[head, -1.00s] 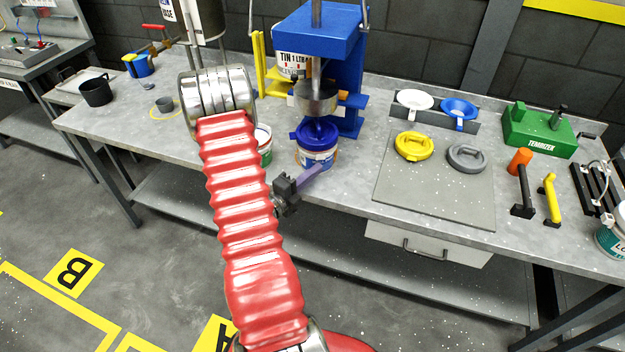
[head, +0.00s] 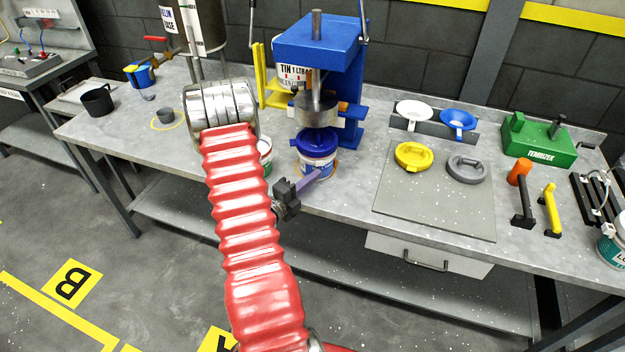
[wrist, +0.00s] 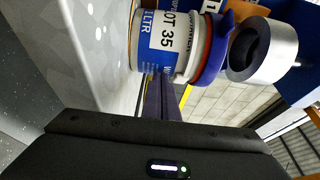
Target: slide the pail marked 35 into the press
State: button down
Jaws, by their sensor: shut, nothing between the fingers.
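The pail marked 35 (wrist: 163,35) is white and blue and shows "LOT 35" in the wrist view. A blue lid-like top (wrist: 217,42) is on it. In the head view the pail (head: 316,166) stands upright at the front of the blue press (head: 318,40), just below its metal ram (head: 316,108). I cannot tell if it is centred under the ram (wrist: 262,50). My gripper (head: 318,173) is shut and empty, its purple fingers at the pail's front side, low down. In the wrist view the fingers (wrist: 165,95) point at the pail; contact is unclear.
A pail labelled TIN (head: 292,76) is behind the press's left side. Another pail (head: 265,152) is partly hidden by my arm. A yellow lid (head: 414,155) and a grey lid (head: 467,169) lie on a mat (head: 435,205) to the right. A yellow stand (head: 262,80) is left of the press.

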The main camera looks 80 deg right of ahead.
jog(key=shift+s+a, duration=0.1)
jog(key=shift+a, duration=0.35)
jog(key=a, duration=0.3)
jog(key=shift+s+a, duration=0.2)
jog(key=shift+s, duration=0.2)
jog(key=v, duration=0.9)
jog(key=shift+a, duration=0.2)
jog(key=shift+w, duration=0.1)
